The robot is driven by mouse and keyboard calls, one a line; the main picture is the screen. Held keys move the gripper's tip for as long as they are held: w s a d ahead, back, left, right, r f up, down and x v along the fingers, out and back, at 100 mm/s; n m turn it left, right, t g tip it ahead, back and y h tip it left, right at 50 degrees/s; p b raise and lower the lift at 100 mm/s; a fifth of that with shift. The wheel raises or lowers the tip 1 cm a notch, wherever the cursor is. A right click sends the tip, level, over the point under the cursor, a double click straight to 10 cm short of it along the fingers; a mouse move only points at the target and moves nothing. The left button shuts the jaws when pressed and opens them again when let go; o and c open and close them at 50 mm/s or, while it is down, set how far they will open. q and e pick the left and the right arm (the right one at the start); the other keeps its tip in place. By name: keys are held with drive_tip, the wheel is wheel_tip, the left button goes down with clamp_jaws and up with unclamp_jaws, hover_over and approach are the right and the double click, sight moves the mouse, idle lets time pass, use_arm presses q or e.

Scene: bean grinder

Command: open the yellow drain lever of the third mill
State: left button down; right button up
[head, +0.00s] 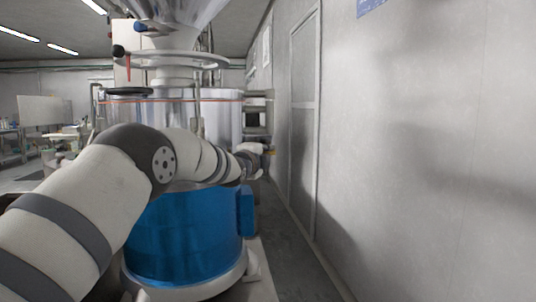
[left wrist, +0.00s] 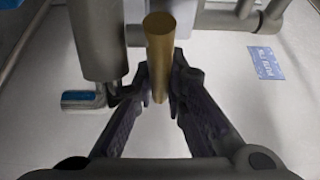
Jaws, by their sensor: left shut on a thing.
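The mill (head: 185,235) stands ahead, with a blue lower body, a shiny metal drum and a hopper above. My left arm reaches across its front, and my left gripper (head: 262,150) is at the mill's right side, small and partly hidden by my own wrist. In the left wrist view, the yellow drain lever (left wrist: 159,45) is a brass-yellow rod running between the two dark fingers of my left gripper (left wrist: 161,92). The fingers are shut on its lower end. My right gripper is not in view.
A grey wall (head: 420,150) with a door (head: 303,110) runs along the right. A narrow strip of floor (head: 290,255) lies between mill and wall. In the left wrist view, grey pipework (left wrist: 97,40) is close beside the lever. Workbenches stand far left.

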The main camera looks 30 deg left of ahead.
use_arm(q)
drive_tip(key=shift+r+h, duration=0.15)
drive_tip(key=shift+h, duration=0.15)
drive_tip(key=c, duration=1.6)
unclamp_jaws()
